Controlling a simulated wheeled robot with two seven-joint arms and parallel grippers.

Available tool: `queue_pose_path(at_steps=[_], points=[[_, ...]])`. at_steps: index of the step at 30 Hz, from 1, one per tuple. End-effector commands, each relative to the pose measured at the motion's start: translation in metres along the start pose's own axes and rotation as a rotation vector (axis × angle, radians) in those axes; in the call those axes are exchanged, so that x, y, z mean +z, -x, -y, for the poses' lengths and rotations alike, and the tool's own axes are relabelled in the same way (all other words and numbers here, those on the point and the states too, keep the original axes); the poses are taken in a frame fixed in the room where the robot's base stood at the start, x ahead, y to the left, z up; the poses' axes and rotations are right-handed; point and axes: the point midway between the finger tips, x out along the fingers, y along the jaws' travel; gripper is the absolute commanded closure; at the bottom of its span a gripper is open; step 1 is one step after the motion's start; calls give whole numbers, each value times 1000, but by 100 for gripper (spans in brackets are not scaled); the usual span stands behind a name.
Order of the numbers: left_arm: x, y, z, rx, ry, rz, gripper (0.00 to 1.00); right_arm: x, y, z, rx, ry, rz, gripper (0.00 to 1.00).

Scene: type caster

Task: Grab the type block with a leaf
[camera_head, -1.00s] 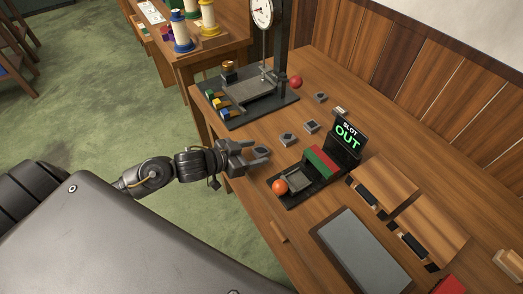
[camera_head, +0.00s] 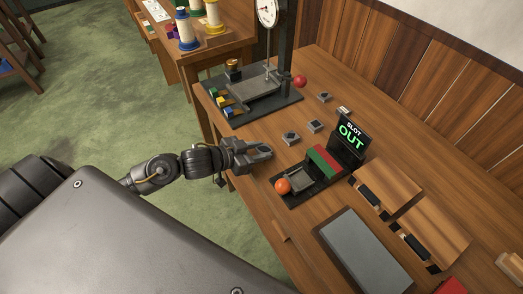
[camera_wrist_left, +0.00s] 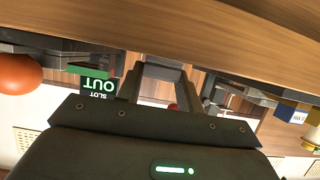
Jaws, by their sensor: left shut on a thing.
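My left gripper (camera_head: 264,152) comes in from the left and is shut on a small grey type block at the near edge of the table. The fingers hide most of the held block in the head view. In the left wrist view the grey block (camera_wrist_left: 165,72) shows between the two fingers. I cannot see what mark its face bears. Other grey type blocks stand beyond the gripper: one close by (camera_head: 291,138), one behind it (camera_head: 315,126) and one farther back (camera_head: 324,97). Their marks are too small to read. My right gripper is not in view.
A dark device (camera_head: 310,172) with an orange ball (camera_head: 282,186) and a sign (camera_head: 351,136) reading "SLOT OUT" stands right of the gripper. A dark stand with a dial (camera_head: 267,12) is at the back. A grey slab (camera_head: 365,254) lies at the front right.

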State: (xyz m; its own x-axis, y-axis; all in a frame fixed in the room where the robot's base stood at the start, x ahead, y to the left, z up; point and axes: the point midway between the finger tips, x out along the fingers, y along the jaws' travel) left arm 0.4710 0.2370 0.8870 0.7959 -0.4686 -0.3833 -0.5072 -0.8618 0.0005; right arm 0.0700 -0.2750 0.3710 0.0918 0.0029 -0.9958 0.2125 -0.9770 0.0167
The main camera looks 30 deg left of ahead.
Motion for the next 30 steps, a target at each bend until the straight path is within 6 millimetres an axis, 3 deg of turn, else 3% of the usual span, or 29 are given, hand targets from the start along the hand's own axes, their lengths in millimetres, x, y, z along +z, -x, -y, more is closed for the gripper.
queue_pose_path(at_steps=[5,9,17,24,30], points=[[-11,4,0,1,-3,-4,92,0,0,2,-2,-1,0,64],[-33,13,1,0,-8,-6,92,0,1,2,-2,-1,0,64],[-79,62,49,-3,-12,2,92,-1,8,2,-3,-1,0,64],[-84,95,98,-3,-2,7,92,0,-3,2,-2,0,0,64],[-91,108,115,-1,2,2,92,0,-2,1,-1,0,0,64]])
